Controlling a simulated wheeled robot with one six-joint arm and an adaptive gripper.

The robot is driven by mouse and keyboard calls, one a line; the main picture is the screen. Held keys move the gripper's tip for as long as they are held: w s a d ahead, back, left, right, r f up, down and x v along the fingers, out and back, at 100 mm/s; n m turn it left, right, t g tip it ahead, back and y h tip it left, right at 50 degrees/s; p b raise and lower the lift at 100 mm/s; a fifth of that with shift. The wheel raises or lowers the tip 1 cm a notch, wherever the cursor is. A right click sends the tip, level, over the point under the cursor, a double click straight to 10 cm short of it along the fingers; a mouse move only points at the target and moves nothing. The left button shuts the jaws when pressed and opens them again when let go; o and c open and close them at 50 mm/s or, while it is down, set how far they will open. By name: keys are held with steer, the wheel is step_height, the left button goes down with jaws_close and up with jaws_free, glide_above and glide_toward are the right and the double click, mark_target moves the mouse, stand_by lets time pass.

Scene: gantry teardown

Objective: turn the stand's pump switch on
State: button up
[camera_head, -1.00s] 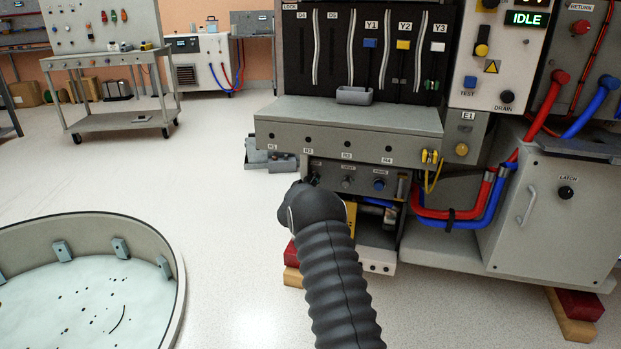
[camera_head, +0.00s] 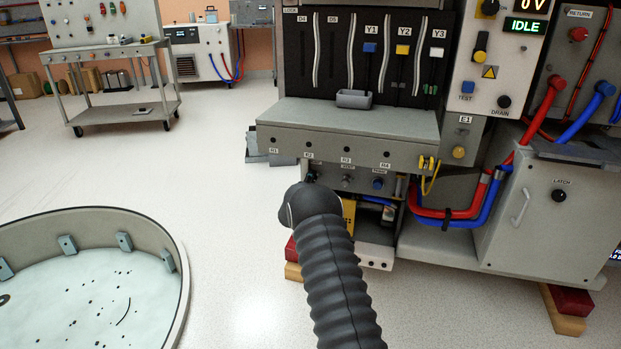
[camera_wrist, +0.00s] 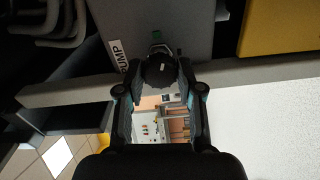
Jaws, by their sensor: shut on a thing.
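The pump switch (camera_wrist: 161,71) is a round black knob with a white mark in the wrist view. It sits on the underside panel of the stand beside a PUMP label (camera_wrist: 119,57). My gripper (camera_wrist: 160,68) is shut on the knob, with one finger on each side of it. A small green part (camera_wrist: 155,36) shows just beyond the knob. In the head view my dark arm reaches the left end of the stand's lower control panel (camera_head: 347,182) and hides most of the switch and the fingers.
A display reading IDLE (camera_head: 526,26) is at the upper right of the stand. Red and blue hoses (camera_head: 447,216) run right of the lower panel. A round basin (camera_head: 172,225) stands at lower left. Open floor lies between basin and stand.

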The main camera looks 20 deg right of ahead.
steer(key=n+p, duration=0.1)
steer(key=n, duration=0.2)
steer(key=shift+n, duration=0.3)
steer(key=shift+a, duration=0.1)
stand_by(0.4)
steer(key=o, duration=1.1)
steer(key=shift+n, duration=0.3)
steer(key=shift+o, duration=0.2)
steer(key=v, duration=1.2)
